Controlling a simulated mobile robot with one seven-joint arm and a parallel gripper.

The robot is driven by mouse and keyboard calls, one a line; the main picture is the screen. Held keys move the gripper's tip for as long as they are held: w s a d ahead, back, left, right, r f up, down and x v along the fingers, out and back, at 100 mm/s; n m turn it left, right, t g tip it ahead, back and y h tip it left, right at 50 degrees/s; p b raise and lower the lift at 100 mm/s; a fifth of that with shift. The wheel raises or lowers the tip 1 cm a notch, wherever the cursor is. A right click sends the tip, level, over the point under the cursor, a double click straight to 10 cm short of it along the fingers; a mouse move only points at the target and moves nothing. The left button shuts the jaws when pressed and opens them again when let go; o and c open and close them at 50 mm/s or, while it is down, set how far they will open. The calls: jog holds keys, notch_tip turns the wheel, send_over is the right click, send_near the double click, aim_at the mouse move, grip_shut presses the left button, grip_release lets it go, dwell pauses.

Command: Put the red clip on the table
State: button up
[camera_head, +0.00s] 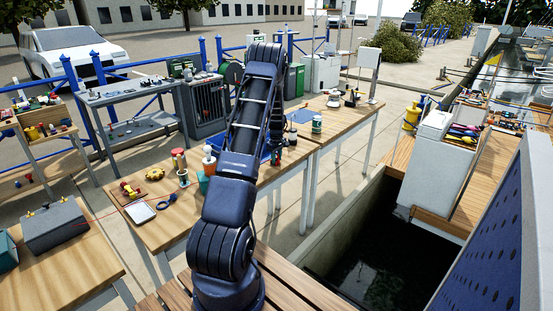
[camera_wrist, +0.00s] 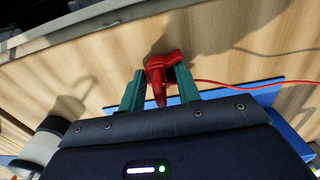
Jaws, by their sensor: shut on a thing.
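The red clip (camera_wrist: 160,68) shows in the wrist view between the green fingers of my gripper (camera_wrist: 158,80). My gripper is shut on it. A thin red cable (camera_wrist: 235,84) runs from the clip off to the right. Behind the clip is the wooden tabletop (camera_wrist: 235,50), with shadows of the clip and gripper on it. I cannot tell whether the clip touches the wood. In the head view a wooden table (camera_head: 278,181) stands behind my arm, which hides the gripper and the clip there.
A blue flat thing (camera_wrist: 285,125) lies under my gripper in the wrist view, and a white and dark round object (camera_wrist: 48,140) is at lower left. In the head view, a white tray (camera_head: 140,212) and a green-white can (camera_head: 316,124) stand on the tables. Open water (camera_head: 375,250) lies at right.

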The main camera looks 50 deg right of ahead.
jog(key=o, duration=1)
jog(key=shift+f, duration=0.1)
jog(key=shift+c, duration=0.2)
